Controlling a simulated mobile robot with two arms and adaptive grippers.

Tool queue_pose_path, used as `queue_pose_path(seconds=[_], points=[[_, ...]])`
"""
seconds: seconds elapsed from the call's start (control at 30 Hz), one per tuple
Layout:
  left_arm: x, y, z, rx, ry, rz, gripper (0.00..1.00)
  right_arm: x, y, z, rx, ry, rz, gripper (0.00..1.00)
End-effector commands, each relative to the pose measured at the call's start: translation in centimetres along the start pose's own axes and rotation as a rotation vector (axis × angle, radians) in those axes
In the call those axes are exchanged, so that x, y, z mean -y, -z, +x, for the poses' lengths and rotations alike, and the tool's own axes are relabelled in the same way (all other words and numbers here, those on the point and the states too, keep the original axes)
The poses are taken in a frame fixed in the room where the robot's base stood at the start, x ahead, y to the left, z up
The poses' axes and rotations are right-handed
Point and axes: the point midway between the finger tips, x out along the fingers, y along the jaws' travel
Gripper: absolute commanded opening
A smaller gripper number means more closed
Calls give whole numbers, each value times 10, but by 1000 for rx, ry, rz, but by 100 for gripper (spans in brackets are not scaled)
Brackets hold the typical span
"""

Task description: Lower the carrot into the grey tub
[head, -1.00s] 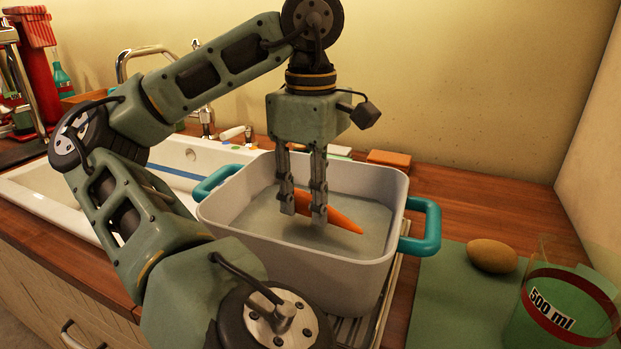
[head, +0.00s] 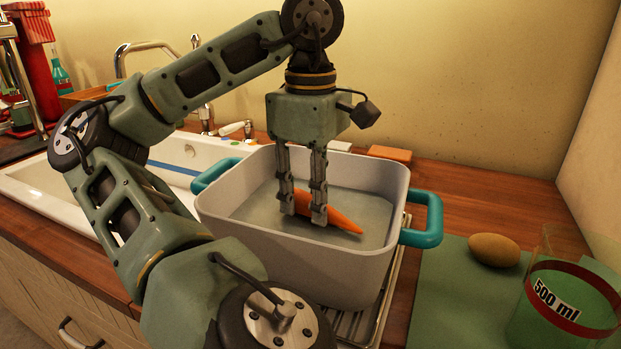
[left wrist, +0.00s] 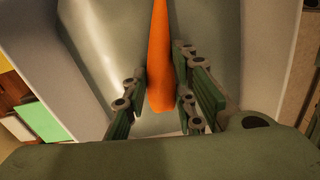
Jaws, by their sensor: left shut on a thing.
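The orange carrot (head: 340,222) is inside the grey tub (head: 290,262), between the fingers of my left gripper (head: 303,218). The gripper points straight down into the tub and is shut on the carrot. The carrot lies nearly level, its thin end towards the right, low over the tub's floor; I cannot tell whether it touches it. In the left wrist view the carrot (left wrist: 160,60) runs away from between the two fingers (left wrist: 165,105). The fingers hide part of it in the head view. My right gripper is not in view.
The tub has teal handles (head: 424,220) and stands on a wire rack (head: 370,318) beside a white sink (head: 62,195). A potato-like brown item (head: 493,249) and a 500 ml measuring cup (head: 560,300) are on a green mat (head: 440,290) to the right. An orange block (head: 390,154) lies behind the tub.

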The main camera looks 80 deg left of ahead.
Motion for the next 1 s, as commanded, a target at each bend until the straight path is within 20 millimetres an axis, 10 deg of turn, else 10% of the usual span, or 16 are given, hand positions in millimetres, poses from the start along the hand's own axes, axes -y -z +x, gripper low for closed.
queue_pose_path(seconds=[1.0], points=[[0, 0, 2, 0, 0, 0, 0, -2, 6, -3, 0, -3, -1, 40]])
